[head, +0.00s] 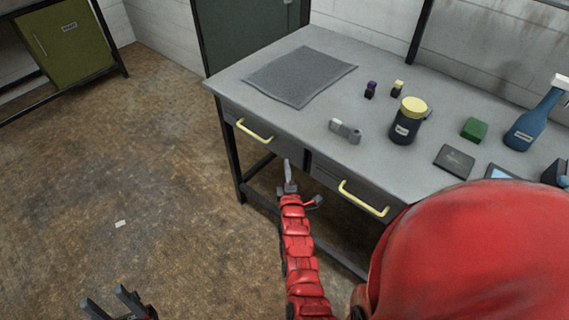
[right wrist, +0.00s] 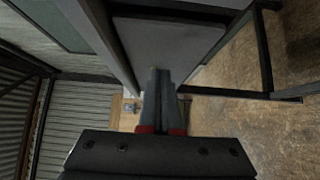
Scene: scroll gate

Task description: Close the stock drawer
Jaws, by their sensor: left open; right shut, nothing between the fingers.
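The grey desk (head: 228,78) has two dark drawers along its front. The left drawer (head: 285,148) has a yellow bar handle (head: 255,133), and the right drawer (head: 325,172) has another yellow handle (head: 363,199). Both fronts look flush or nearly so; I cannot tell a small gap, nor which one is the stock drawer. My right gripper (head: 288,170) is shut and empty in front of the desk, near the division between the drawers. In the right wrist view its fingers (right wrist: 159,78) are together below a grey panel (right wrist: 170,42). My left gripper (head: 110,300) is open over the floor.
On the desk are a grey mat (head: 300,75), a yellow-lidded jar (head: 405,125), a blue bottle (head: 535,120), a green block (head: 474,129) and several small items. A green cabinet (head: 68,45) stands at the far left. The floor (head: 150,150) left of the desk is mostly clear.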

